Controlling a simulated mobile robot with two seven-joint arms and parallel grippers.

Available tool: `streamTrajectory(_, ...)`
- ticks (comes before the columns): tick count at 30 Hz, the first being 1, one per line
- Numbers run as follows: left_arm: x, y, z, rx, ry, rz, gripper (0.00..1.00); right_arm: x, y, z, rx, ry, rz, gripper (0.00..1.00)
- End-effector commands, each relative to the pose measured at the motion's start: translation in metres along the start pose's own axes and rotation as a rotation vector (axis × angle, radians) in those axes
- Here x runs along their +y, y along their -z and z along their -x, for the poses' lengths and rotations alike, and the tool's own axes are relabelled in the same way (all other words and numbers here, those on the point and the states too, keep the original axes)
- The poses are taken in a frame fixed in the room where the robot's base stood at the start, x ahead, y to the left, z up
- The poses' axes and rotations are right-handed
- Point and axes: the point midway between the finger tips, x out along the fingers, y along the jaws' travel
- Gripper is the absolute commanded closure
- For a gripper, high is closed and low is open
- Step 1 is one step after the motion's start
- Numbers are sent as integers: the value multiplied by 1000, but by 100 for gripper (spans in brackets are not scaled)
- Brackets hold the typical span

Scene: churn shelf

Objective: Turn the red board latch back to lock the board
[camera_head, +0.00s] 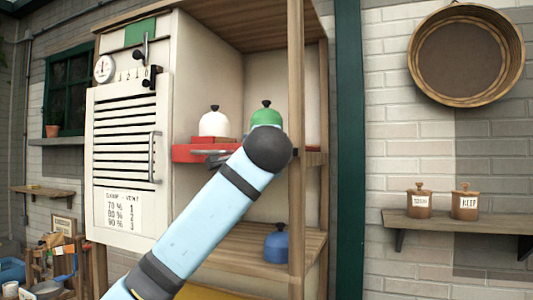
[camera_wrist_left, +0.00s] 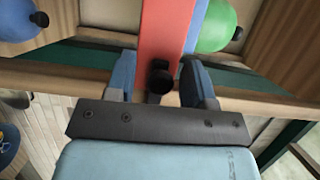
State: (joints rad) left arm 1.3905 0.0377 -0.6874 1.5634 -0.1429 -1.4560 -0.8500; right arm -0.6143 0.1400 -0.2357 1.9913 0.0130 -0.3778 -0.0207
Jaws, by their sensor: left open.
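The red board (camera_head: 192,152) lies on the middle shelf, partly behind my left arm in the head view. In the left wrist view the red board (camera_wrist_left: 163,35) runs up the middle, beside a blue strip (camera_wrist_left: 196,25). A black knob-like piece (camera_wrist_left: 160,82), seemingly the latch, stands at the board's near end. My left gripper (camera_wrist_left: 158,68) is open, with one finger on each side of this piece. I cannot tell whether either finger touches it. In the head view my arm mostly hides the left gripper and the latch. My right gripper is not in view.
A white domed pot (camera_head: 214,124) and a green domed pot (camera_head: 266,116) stand at the middle shelf. A blue pot (camera_head: 277,246) sits on the lower shelf (camera_head: 255,255). A wooden post (camera_head: 296,200) rises just right of my arm. A slatted white panel (camera_head: 120,200) is at left.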

Motion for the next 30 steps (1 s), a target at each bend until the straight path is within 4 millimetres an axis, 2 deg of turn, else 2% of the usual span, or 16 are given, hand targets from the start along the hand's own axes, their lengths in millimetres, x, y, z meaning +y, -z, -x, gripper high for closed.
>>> streamTrajectory(4, 0, 0, 6, 1, 1, 0, 51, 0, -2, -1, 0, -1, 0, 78)
streamTrajectory(8, 2, 0, 26, 2, 2, 1, 51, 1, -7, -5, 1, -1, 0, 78)
streamTrajectory(15, 2, 1, 82, 4, 4, 1, 51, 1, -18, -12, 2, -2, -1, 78)
streamTrajectory(21, 1, 0, 120, 2, 4, 1, 51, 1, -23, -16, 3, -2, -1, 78)
streamTrajectory(25, 1, 0, 133, 1, 1, 1, 51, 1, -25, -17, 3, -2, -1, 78)
streamTrajectory(30, 0, 0, 138, 0, 0, 0, 51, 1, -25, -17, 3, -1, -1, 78)
